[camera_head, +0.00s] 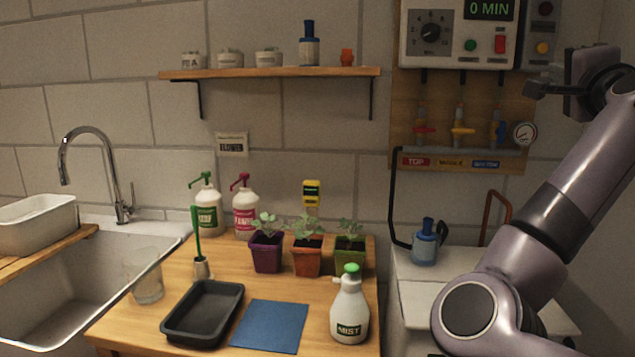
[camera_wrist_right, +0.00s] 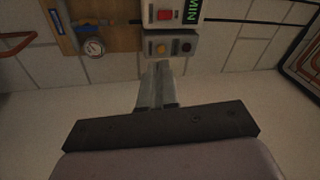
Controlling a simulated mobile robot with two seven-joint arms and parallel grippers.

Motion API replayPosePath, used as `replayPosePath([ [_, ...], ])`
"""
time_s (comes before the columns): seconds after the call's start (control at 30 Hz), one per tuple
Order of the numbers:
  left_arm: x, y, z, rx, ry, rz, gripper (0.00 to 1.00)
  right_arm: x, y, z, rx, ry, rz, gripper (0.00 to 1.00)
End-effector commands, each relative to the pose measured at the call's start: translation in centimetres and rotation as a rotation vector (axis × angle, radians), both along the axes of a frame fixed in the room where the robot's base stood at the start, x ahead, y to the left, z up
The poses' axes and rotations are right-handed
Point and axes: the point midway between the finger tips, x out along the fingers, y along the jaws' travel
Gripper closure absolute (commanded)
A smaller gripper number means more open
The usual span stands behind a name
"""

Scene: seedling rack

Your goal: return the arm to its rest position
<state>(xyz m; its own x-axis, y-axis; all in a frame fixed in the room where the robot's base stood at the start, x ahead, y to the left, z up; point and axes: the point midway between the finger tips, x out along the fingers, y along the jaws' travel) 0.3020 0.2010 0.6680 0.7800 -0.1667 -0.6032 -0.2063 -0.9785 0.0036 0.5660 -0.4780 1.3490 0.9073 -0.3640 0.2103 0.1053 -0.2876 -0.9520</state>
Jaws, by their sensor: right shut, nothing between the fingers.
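My right arm rises along the right side of the head view, and its gripper (camera_head: 541,90) is up at the upper right, pointing left near the control box. In the right wrist view the gripper fingers (camera_wrist_right: 161,68) are together with nothing between them. The gripper is in the air in front of the wall, apart from the table. My left gripper and arm are not in the head view.
The control box (camera_head: 458,33), valves (camera_head: 462,131) and gauge (camera_head: 524,134) are on the wall near my right arm. The wooden table (camera_head: 185,276) holds seedling pots, bottles and a black tray (camera_head: 168,332). A sink (camera_head: 62,312) is at left. A blue bottle (camera_head: 424,246) stands right of the table.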

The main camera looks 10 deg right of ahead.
Motion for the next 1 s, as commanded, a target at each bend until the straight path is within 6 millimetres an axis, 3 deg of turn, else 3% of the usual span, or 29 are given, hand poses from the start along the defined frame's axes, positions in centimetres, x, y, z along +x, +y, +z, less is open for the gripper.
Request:
replayPosePath([
  [0.3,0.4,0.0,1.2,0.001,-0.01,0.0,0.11,3.4,1.2,-11.4,-0.306,0.248,-0.104,1.0],
  [0.57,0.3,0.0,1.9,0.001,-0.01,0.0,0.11,4.4,4.0,-21.7,-0.574,0.433,-0.095,1.0],
  [0.77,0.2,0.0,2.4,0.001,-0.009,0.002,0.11,3.6,7.1,-30.2,-0.776,0.559,-0.032,1.0],
  [1.0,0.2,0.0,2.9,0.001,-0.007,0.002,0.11,0.1,11.8,-40.9,-0.993,0.685,0.108,1.0],
])
